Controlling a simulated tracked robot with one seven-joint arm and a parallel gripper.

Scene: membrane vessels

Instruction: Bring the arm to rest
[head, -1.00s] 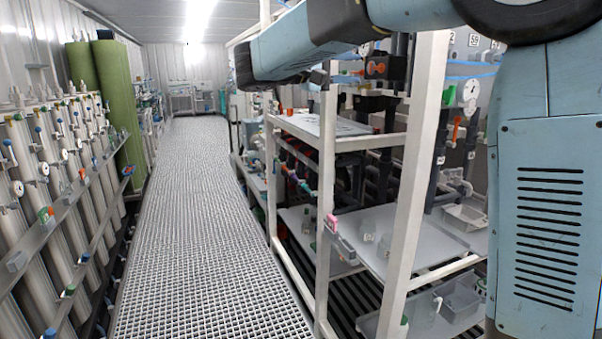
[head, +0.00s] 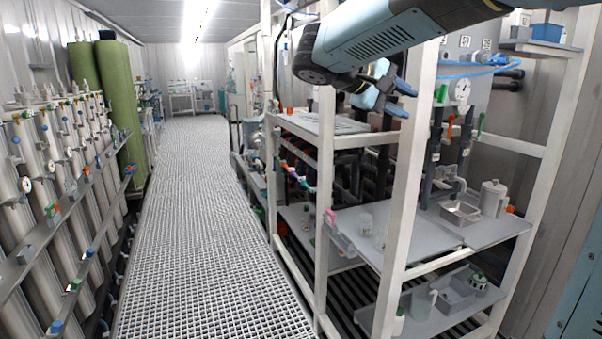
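My arm comes in from the top right of the head view and reaches left across the front of the white rack (head: 396,200). My gripper (head: 385,92) is below the forearm, in front of the rack's upper part. Its light blue and dark parts show small against dark piping, and the gap between the fingers is not clear. I see nothing held in it.
Steel cylinders (head: 62,190) and green rolls (head: 118,110) line the left. Rack shelves hold a metal jug (head: 492,198), a tray (head: 460,212) and clear vessels. A blue bin (head: 547,32) is at upper right.

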